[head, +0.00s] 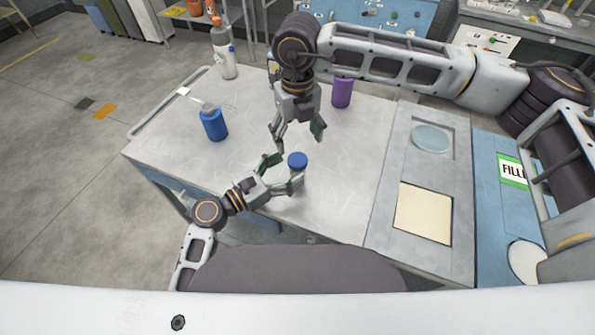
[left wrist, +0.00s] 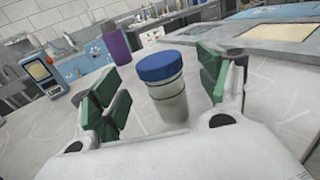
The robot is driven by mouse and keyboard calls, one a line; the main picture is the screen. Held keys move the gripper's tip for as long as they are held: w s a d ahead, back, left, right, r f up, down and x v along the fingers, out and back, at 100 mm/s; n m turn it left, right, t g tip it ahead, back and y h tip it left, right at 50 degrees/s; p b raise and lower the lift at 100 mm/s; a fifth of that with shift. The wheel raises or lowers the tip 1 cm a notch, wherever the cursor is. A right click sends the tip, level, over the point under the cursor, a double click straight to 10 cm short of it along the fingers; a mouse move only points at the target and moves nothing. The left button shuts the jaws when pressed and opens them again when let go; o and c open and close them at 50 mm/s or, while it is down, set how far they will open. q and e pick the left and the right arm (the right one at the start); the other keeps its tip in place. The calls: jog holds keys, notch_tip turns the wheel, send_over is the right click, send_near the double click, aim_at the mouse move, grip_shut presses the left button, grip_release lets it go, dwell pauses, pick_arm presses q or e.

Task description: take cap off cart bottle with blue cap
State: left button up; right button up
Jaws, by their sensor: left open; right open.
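A small clear bottle with a blue cap (head: 298,160) stands upright on the cart top, with the cap on it. It also shows in the left wrist view, where the cap (left wrist: 159,66) sits on the pale, see-through body (left wrist: 168,100). My left gripper (head: 282,172) is open, with its green-padded fingers on either side of the bottle. In the left wrist view the left gripper (left wrist: 160,92) shows gaps between both pads and the bottle. My right gripper (head: 296,134) is open and empty, pointing down above and behind the bottle.
A panel with a round recess (head: 431,138) and a cream square (head: 423,213) lies at right.

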aim_at(296, 163)
pick_arm(q)
jog(key=shift+x, duration=1.8)
jog(key=c, duration=1.4)
jog(key=o, duration=1.4)
jog(key=shift+c, duration=0.2)
jog(key=shift+s+a, duration=0.1)
jog(key=shift+a, duration=0.05)
jog(key=shift+v, duration=5.85)
jog(key=shift+f, duration=0.1)
